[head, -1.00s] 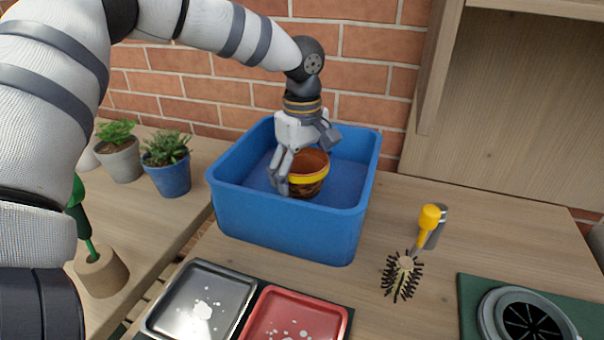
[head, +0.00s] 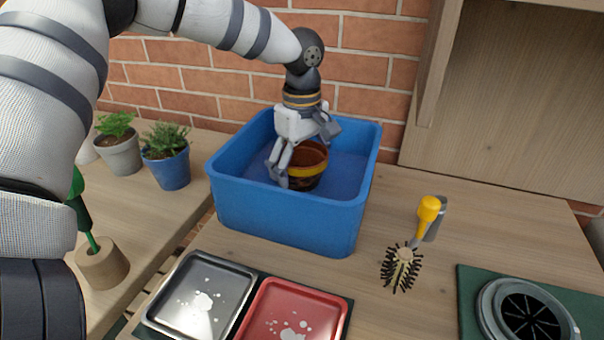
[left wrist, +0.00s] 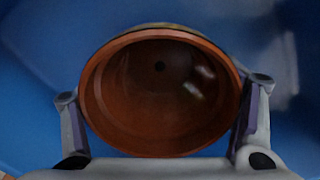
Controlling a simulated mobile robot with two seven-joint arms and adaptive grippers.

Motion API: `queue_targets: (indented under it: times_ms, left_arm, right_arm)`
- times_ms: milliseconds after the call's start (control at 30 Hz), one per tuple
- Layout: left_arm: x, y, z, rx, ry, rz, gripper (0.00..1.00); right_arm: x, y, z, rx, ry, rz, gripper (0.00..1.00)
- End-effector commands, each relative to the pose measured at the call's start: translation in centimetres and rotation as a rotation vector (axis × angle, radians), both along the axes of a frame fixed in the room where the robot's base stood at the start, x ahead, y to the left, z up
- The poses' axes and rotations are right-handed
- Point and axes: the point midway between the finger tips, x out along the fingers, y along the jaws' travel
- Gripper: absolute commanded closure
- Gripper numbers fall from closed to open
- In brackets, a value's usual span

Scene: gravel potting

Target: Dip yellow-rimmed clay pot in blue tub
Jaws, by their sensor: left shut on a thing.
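The clay pot with the yellow rim band (head: 307,168) is upright inside the blue tub (head: 285,216). My left gripper (head: 284,176) is shut on the pot, with its fingers on either side of it. In the left wrist view the pot's open mouth (left wrist: 160,95) shows between the two fingers (left wrist: 160,125); its inside looks empty, with a dark hole in the bottom. The pot's lower part looks dark in the head view. Whether it touches the tub floor cannot be told. My right gripper is out of view.
A grey tray (head: 180,286) and a red tray (head: 275,300) lie in front. Potted plants (head: 168,170) are at left. A round dark fixture (head: 525,318) sits at the lower right.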

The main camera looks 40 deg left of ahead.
Motion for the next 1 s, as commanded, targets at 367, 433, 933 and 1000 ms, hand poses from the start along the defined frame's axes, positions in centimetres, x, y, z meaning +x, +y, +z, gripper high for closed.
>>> queue_targets:
  times_ms: [367, 433, 933, 1000]
  left_arm:
    - [0.1, 0.0, 4.2, -0.001, -0.009, 0.0, 0.62]
    - [0.1, 0.0, 4.9, -0.001, -0.009, 0.0, 0.62]
    - [0.1, 0.0, 10.0, -0.002, -0.008, 0.001, 0.62]
    - [0.0, 0.0, 10.6, -0.002, -0.007, 0.0, 0.62]
  right_arm:
    - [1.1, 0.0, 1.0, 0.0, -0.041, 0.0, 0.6]
    - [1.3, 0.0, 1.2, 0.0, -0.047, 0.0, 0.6]
    - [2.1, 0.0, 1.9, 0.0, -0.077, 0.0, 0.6]
    - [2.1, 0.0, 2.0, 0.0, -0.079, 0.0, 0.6]
